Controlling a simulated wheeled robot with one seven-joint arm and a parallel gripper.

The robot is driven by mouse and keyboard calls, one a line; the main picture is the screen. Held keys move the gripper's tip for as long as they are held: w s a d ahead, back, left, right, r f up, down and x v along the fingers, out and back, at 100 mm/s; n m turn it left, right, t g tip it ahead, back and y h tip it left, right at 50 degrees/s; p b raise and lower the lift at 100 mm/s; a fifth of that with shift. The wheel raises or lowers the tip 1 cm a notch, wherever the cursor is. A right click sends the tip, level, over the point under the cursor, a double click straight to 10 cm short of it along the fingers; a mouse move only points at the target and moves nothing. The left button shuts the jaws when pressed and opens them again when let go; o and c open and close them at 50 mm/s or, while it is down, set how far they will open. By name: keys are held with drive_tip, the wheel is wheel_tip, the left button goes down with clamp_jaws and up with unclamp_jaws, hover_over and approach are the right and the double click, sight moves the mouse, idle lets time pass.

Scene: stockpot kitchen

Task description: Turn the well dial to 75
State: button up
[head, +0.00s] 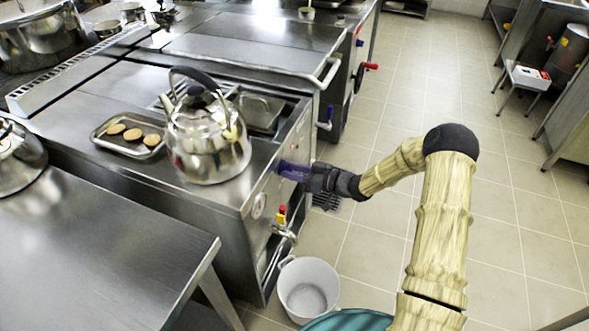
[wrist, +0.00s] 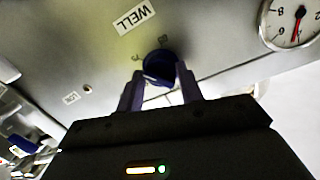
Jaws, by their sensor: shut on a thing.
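The well dial (wrist: 158,66) is a dark blue round knob on the grey front panel, below a white WELL label (wrist: 134,20) in the wrist view. My gripper (wrist: 160,82) is shut on the dial, with one finger on each side of it. In the head view my gripper (head: 296,172) reaches the unit's front panel from the right, and the dial is hidden there. Small marks beside the dial are too blurred to read, and its pointer does not show clearly.
A round gauge (wrist: 291,22) with a red needle sits beside the dial. A steel kettle (head: 207,142) and a tray of patties (head: 105,137) stand on the counter. A white bucket (head: 308,290) stands on the floor below a tap (head: 284,232).

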idle(0.4)
drive_tip(key=o, duration=1)
drive_tip(key=v, duration=1.7)
drive_tip(key=shift+s+d, duration=0.2)
drive_tip(key=shift+s, duration=0.05)
